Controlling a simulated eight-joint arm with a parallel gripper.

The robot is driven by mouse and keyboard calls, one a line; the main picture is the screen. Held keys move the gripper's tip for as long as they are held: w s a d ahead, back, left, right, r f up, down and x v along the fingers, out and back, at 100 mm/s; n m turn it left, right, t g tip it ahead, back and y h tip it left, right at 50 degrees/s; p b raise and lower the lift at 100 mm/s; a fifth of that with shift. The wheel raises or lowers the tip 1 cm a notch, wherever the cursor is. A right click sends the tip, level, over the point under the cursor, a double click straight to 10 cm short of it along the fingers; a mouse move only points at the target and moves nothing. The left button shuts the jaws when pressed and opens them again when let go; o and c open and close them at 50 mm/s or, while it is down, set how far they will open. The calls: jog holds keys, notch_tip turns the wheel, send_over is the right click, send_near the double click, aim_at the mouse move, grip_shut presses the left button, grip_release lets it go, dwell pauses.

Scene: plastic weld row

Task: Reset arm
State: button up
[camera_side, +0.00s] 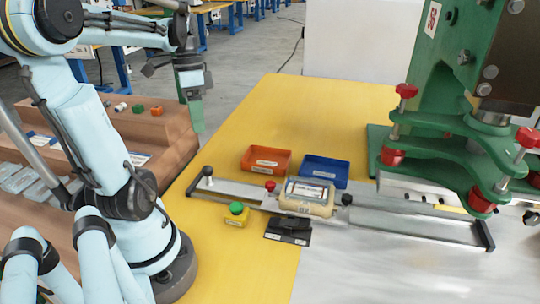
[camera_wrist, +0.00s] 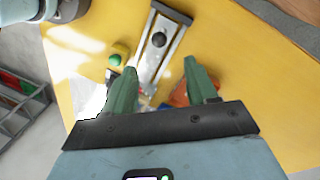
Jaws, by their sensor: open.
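My gripper (camera_side: 195,118) is raised at the left of the yellow table, its green fingers pointing down. In the wrist view its two green fingers (camera_wrist: 160,84) stand apart with nothing held between them. My arm is bent at the left, clear of the work. A beige block with a label (camera_side: 306,197) sits on the long metal rail (camera_side: 236,190), which runs across the table toward the green press (camera_side: 440,140).
An orange tray (camera_side: 266,161) and a blue tray (camera_side: 326,171) stand behind the rail. A yellow box with a green button (camera_side: 237,214) and a black block (camera_side: 288,231) are in front. A brown stepped bench (camera_side: 150,130) is at left. The table's back is clear.

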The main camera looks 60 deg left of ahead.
jog(key=w+d+f+n+t+y, duration=0.1)
jog(key=w+d+t, duration=0.2)
jog(key=d, duration=0.7)
jog(key=w+d+f+n+t+y, duration=0.1)
jog(key=w+d+t, duration=0.3)
jog(key=w+d, duration=0.4)
jog(key=d, duration=0.2)
jog(key=shift+d+f+t, duration=0.3)
jog(key=shift+d+f, duration=0.05)
jog(key=shift+f, duration=0.05)
